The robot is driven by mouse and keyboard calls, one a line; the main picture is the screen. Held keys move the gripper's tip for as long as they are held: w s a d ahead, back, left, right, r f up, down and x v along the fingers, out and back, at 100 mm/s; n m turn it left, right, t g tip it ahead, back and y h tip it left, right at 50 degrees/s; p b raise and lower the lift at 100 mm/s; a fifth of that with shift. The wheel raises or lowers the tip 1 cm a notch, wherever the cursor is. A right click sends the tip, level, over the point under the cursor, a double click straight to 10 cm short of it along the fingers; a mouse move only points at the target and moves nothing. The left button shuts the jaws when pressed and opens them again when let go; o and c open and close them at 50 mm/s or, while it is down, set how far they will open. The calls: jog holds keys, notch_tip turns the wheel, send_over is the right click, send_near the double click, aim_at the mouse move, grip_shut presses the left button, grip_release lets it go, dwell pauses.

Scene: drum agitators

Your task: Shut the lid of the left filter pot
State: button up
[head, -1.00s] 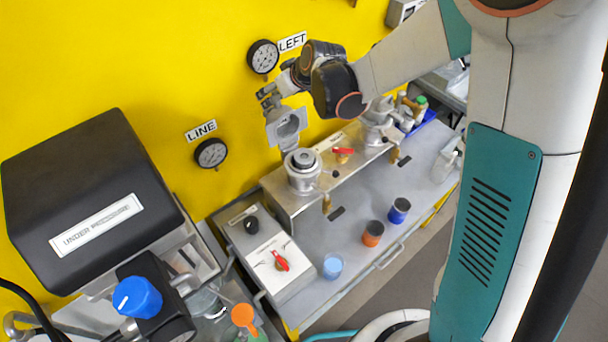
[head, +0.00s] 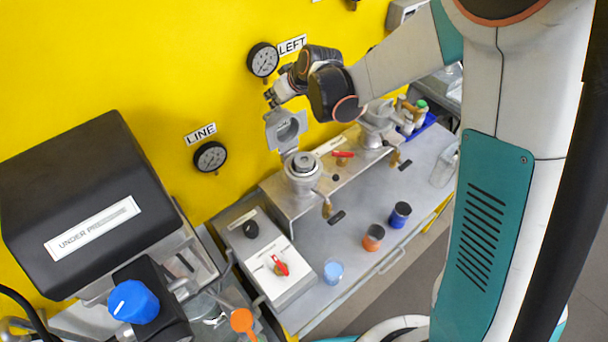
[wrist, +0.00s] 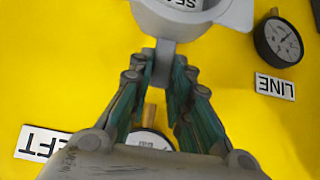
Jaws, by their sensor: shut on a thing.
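The left filter pot (head: 303,172) is a grey metal pot on the raised bench housing, its top uncovered. Its grey lid (head: 286,131) stands up open behind the pot, against the yellow wall. My gripper (head: 271,98) is at the lid's upper edge in the head view. In the wrist view my gripper (wrist: 163,75) is shut on the narrow grey tab of the lid (wrist: 200,18), with a finger on each side. The lid's round body is cut off by the top of the wrist view, with part of a lettered label showing.
A second pot (head: 378,118) stands further right, partly hidden by my arm. A red valve handle (head: 343,154) sits between the pots. LEFT gauge (head: 263,59) and LINE gauge (head: 210,156) are on the wall. Cups and a control box (head: 268,262) stand in front.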

dwell(0.4)
jog(key=shift+s+d+r, duration=0.2)
jog(key=shift+s+d, duration=0.45)
jog(key=shift+s, duration=0.3)
jog(key=shift+s+d+r, duration=0.2)
jog(key=shift+s+d, duration=0.4)
jog(key=shift+s, duration=0.3)
jog(key=shift+s+d+f+b, duration=0.15)
jog(key=shift+s+d+b, duration=0.1)
jog(key=shift+s+d, duration=0.5)
jog(key=shift+s+d+f+b, duration=0.1)
jog(key=shift+s+d+b, duration=0.25)
jog(key=shift+s, duration=0.65)
jog(key=shift+d, duration=0.1)
jog(key=s, duration=0.1)
jog(key=s+d+f+b, duration=0.1)
jog(key=s+d, duration=0.1)
jog(key=shift+s+d+f, duration=0.1)
jog(key=shift+s+f, duration=0.05)
jog(key=shift+f, duration=0.15)
jog(key=shift+s+f+b, duration=0.1)
jog(key=shift+b, duration=0.2)
